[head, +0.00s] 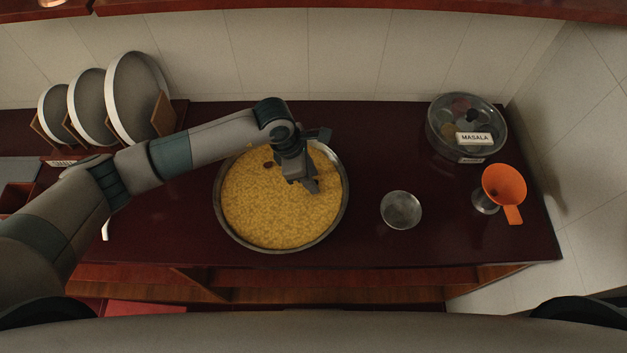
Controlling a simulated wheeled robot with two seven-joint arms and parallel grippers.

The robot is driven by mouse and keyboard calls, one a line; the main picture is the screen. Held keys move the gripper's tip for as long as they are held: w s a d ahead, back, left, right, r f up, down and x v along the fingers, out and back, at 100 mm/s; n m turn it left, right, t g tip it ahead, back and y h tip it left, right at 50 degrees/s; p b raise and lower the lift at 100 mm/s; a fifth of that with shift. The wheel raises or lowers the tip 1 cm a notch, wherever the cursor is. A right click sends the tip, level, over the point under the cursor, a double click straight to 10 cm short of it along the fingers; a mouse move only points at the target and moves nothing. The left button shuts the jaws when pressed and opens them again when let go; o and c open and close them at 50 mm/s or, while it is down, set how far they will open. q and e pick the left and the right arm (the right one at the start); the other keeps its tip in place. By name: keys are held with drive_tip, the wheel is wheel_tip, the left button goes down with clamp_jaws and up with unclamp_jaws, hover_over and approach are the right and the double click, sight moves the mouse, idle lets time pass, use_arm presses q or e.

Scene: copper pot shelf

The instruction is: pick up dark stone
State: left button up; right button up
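A wide metal pan (343,197) filled with yellow grains, which look like lentils, stands in the middle of the counter. A small dark spot, which looks like the dark stone (268,165), lies on the grains in the upper left part of the pan. My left gripper (317,160) is above the upper right part of the pan, to the right of the stone and apart from it. Its two fingers are spread, with nothing visible between them. The wrist hides part of the grains and the pan's far rim. My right gripper is not in view.
A small empty metal bowl (401,210) stands right of the pan. Further right are an orange funnel (505,187) on a small metal cup and a round masala tin (433,131). Plates (138,98) stand in a wooden rack at the back left. The counter between pan and bowl is clear.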

use_arm(q)
clamp_jaws()
drive_tip(key=shift+r, duration=0.1)
drive_tip(key=shift+r+b, duration=0.45)
drive_tip(key=shift+b, duration=0.1)
drive_tip(key=r, duration=0.1)
drive_tip(key=r+b, duration=0.1)
drive_tip(key=d+r+b, duration=0.1)
drive_tip(key=shift+s, duration=0.25)
drive_tip(key=s+d+r+b, duration=0.5)
drive_tip(key=d+r, duration=0.2)
drive_tip(key=d, duration=0.1)
drive_tip(key=shift+s+d, duration=0.35)
drive_tip(key=shift+d, duration=0.05)
